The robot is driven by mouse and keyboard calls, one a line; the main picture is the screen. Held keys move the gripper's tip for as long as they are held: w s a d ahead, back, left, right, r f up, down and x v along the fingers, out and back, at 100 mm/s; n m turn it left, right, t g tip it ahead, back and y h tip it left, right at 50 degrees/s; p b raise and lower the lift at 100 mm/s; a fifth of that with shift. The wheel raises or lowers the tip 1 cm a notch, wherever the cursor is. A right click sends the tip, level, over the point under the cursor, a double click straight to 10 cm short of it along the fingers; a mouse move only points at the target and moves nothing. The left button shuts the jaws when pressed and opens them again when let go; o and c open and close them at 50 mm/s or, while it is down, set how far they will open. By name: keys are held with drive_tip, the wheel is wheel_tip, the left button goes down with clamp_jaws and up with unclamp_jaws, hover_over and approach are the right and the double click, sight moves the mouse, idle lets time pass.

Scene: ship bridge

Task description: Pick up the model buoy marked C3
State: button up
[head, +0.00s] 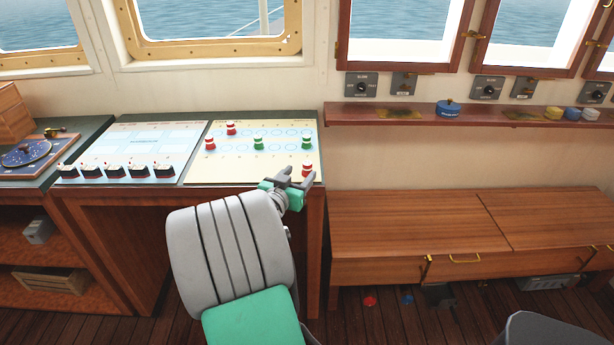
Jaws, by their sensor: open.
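Several small model buoys stand on a pale chart board (232,172) on the desk. Two red buoys are at its left, one further back (231,129) and one nearer (210,144). Two green buoys stand in the middle (258,143) and at the right (306,142). A third red buoy (307,169) is at the front right edge. No marking is legible, so I cannot tell which one is C3. My gripper (300,176) is open at the board's front right, its fingers close to the front red buoy. Whether they touch or straddle it is unclear.
A second board (130,138) to the left holds several small dark-and-white models (138,171). A blue disc instrument (27,153) lies at far left. A wall shelf (350,116) and a low wooden bench (400,225) are to the right. The board's middle front is clear.

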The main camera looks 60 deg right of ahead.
sight(305, 168)
drive_tip(key=d, duration=0.2)
drive_tip(key=d+p, duration=0.1)
drive_tip(key=d, duration=0.1)
drive_tip(key=d+f, duration=0.1)
drive_tip(key=d, duration=0.1)
drive_tip(key=shift+w+d, duration=0.2)
drive_tip(key=shift+d, duration=0.05)
drive_tip(key=shift+c, duration=0.2)
clamp_jaws()
